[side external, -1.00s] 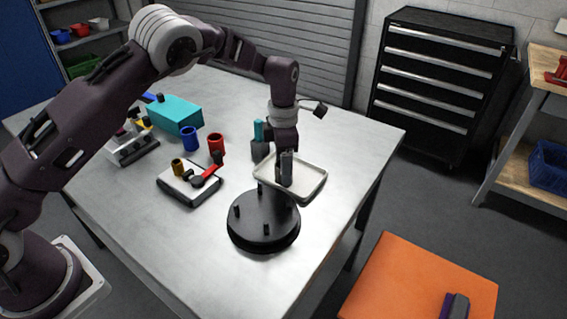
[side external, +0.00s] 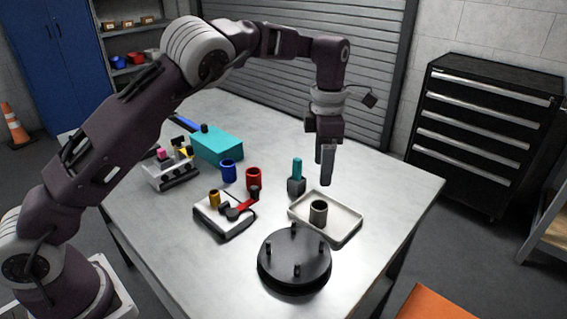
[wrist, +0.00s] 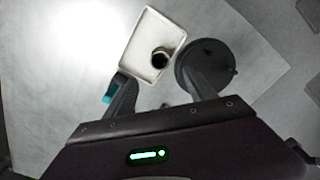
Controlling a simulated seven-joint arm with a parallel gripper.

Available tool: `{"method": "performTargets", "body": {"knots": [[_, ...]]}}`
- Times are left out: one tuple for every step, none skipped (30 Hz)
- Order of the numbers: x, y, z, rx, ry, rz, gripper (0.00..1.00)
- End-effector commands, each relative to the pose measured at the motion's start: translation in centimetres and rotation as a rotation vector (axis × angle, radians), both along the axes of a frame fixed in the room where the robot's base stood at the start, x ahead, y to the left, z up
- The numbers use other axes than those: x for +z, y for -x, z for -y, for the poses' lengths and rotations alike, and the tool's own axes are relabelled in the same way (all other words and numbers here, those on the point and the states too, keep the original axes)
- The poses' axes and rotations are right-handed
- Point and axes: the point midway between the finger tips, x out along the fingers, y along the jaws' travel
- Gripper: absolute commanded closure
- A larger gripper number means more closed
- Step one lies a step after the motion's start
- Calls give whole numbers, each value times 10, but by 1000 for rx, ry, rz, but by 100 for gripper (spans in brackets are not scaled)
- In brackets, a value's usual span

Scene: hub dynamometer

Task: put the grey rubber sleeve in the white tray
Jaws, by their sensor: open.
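The grey rubber sleeve (side external: 318,213) stands upright in the white tray (side external: 341,233), on the tray's floor. In the wrist view the sleeve (wrist: 160,57) shows as a dark ring inside the tray (wrist: 141,36), near its edge on the side of the black disc. My gripper (side external: 325,180) is above the far part of the tray, clear of the sleeve. In the wrist view my gripper (wrist: 164,82) has its fingers spread wide with nothing between them.
A black disc with several pegs (side external: 294,262) stands in front of the tray. A grey block with a teal handle (side external: 296,180) is close to the tray's left. A white block with a red lever (side external: 222,222), red cup (side external: 253,179) and blue cup (side external: 228,171) are further left.

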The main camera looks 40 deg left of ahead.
Motion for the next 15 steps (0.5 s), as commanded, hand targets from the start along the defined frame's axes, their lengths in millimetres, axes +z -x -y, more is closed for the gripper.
{"method": "performTargets", "body": {"knots": [[0, 0, 0, 0, 0, 0, 36], [0, 0, 0, 0, 0, 0, 36], [0, 0, 0, 0, 0, 0, 36], [1, 0, 0, -2, 1, 1, 36], [3, 1, -1, -10, 3, 3, 36], [11, 4, -4, -34, 11, 12, 36], [21, 8, -7, -68, 19, 22, 36], [33, 14, -11, -117, 30, 35, 36], [53, 25, -17, -208, 46, 62, 36], [70, 38, -23, -291, 57, 85, 36], [86, 52, -28, -388, 64, 112, 36], [106, 75, -34, -530, 66, 151, 36], [120, 93, -38, -643, 62, 181, 36], [132, 113, -41, -761, 51, 212, 36], [145, 142, -45, -928, 24, 255, 36]]}}
